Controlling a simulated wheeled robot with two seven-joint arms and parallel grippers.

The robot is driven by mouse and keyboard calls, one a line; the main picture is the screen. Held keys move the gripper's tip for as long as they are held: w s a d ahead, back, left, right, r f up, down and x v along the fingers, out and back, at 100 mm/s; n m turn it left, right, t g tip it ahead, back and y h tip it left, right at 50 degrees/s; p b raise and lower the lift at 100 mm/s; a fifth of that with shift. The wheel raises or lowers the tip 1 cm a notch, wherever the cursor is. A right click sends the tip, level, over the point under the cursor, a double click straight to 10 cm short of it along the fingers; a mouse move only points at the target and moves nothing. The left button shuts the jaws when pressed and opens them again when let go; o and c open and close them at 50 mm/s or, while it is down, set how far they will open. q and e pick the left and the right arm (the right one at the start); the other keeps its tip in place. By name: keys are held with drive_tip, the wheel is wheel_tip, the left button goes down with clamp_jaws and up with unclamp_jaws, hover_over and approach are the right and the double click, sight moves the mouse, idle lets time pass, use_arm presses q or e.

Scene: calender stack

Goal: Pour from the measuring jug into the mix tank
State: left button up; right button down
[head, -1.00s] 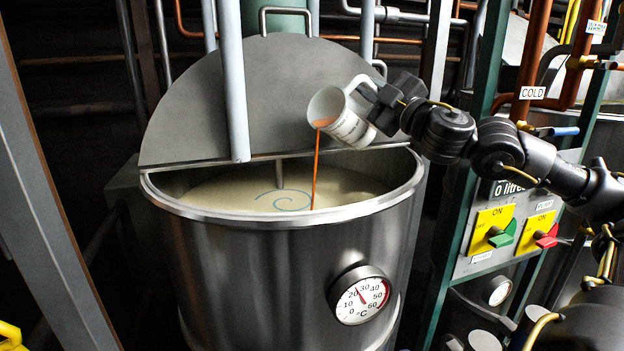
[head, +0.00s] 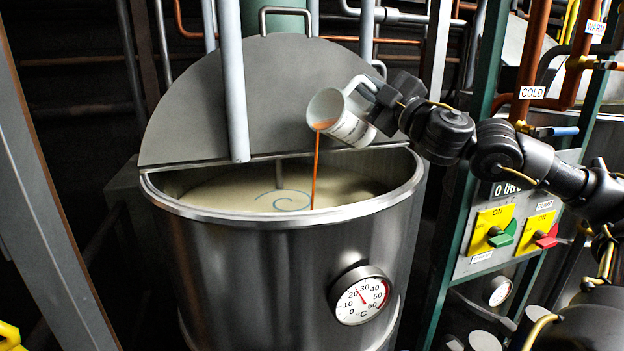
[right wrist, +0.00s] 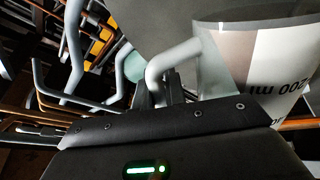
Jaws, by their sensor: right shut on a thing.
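The white measuring jug (head: 345,121) is tilted to the left over the open front half of the steel mix tank (head: 290,265). A thin orange-brown stream (head: 315,170) runs from its lip down to the pale liquid (head: 225,195) in the tank. A blue swirl mark lies on the liquid. My right gripper (head: 375,92) is shut on the jug's handle, above the tank's right rim. In the right wrist view the handle (right wrist: 178,62) runs into the jaws, and the jug (right wrist: 262,70) with "200 ml" lettering is at right. My left gripper is not in view.
A grey half lid (head: 275,95) stands raised at the tank's back, with a grey pipe (head: 233,90) in front of it. A thermometer dial (head: 361,296) is on the tank front. A panel with green and red switches (head: 508,232) stands right of the tank.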

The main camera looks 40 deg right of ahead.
drive_tip(key=shift+s+a+r+n+y+b, duration=0.15)
drive_tip(key=shift+a+n+y+b, duration=0.3)
drive_tip(key=shift+n, duration=0.45)
idle(1.8)
